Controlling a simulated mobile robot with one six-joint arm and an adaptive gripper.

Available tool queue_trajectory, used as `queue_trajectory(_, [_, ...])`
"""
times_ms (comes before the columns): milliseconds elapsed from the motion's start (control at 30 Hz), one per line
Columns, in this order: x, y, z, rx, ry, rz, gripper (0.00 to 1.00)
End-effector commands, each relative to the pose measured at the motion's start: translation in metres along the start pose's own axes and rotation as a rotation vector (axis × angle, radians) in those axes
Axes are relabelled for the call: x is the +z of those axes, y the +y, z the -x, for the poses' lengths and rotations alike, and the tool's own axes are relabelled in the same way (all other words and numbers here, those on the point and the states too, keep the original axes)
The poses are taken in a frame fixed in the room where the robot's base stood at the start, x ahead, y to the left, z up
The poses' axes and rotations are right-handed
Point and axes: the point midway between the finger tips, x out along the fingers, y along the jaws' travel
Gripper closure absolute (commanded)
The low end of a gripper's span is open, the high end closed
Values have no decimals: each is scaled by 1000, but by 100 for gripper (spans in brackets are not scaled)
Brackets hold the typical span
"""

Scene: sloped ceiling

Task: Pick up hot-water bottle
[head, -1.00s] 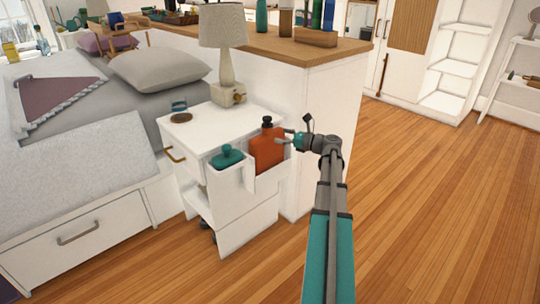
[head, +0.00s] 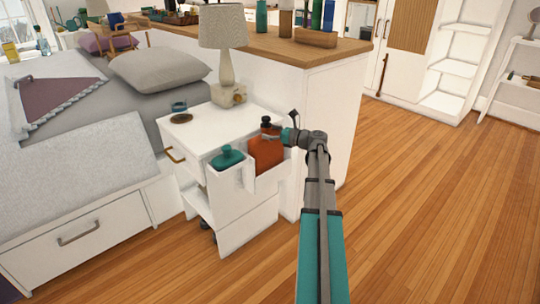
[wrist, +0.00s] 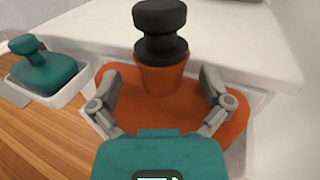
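An orange hot-water bottle (head: 266,155) with a black stopper (wrist: 160,30) stands upright in the right pocket of a white side holder (head: 262,187) on a white nightstand. Its orange body fills the middle of the wrist view (wrist: 165,110). My gripper (head: 273,133) is at the bottle's top. In the wrist view its two grey fingers (wrist: 161,73) are spread, one on each side of the neck, with gaps between them and the neck. The bottle's lower part is hidden in the pocket. A similar teal bottle (head: 228,158) sits in the left pocket.
The nightstand (head: 190,132) carries a lamp (head: 226,75), a small teal item (head: 179,107) and a brown disc (head: 181,119). A white partition with a wooden top (head: 310,50) stands close behind. A bed (head: 80,110) is left. Wooden floor (head: 430,200) is clear at right.

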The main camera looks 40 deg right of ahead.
Motion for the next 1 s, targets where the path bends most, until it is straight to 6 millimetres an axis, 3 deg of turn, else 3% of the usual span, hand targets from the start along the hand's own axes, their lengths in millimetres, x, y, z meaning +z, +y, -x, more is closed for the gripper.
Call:
queue_trajectory(667, [0, 0, -7, 0, 1, 0, 2])
queue_trajectory(1000, [0, 0, -7, 0, 1, 0, 65])
